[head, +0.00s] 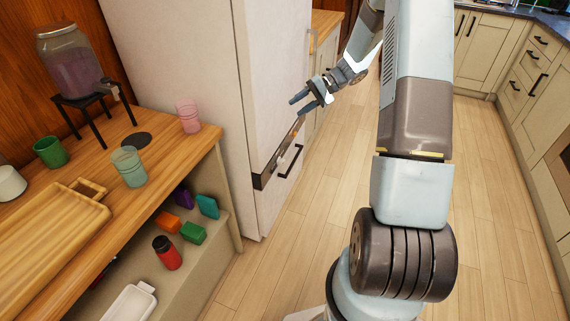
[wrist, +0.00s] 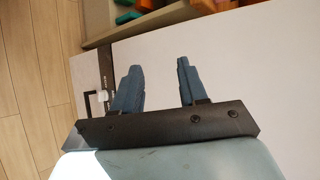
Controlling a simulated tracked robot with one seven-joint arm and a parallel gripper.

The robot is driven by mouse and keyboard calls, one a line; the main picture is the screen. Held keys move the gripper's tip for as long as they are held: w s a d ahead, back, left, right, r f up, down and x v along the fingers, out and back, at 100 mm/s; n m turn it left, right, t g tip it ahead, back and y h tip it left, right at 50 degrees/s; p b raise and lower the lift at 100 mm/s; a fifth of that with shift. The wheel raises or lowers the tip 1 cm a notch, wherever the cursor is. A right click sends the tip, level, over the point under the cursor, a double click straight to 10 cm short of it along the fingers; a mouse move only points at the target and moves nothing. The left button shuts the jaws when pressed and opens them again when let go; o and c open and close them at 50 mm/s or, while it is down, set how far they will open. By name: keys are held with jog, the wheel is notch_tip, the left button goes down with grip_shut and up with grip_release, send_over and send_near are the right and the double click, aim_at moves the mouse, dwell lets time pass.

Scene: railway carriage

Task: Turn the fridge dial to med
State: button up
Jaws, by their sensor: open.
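The white fridge (head: 278,75) stands left of my arm in the head view. A dark strip (head: 259,181) runs across its front low down, partly in view. In the wrist view the dark strip (wrist: 105,62) is left of my fingers, with a small pale piece (wrist: 101,96) on it that may be the dial. The dial's setting and any marks are too small to read. My gripper (head: 299,102) is open and empty, in front of the fridge and above the strip. Its two blue-grey fingers (wrist: 158,68) point across the white fridge surface, apart from the strip.
The wooden floor (head: 480,190) is clear up to the right-hand cabinets.

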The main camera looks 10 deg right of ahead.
jog(key=w+d+f+m+t+y, duration=0.2)
jog(key=w+d+f, duration=0.1)
jog(key=f, duration=0.7)
jog(key=w+d+f+m+t+y, duration=0.2)
jog(key=f, duration=0.8)
jog(key=m+t, duration=0.4)
jog(key=t, duration=0.3)
send_near(284, 162)
jog(key=shift+h, duration=0.4)
jog(key=x, duration=0.9)
jog(key=shift+w+r, duration=0.15)
grip_shut()
jog(key=shift+a, duration=0.1)
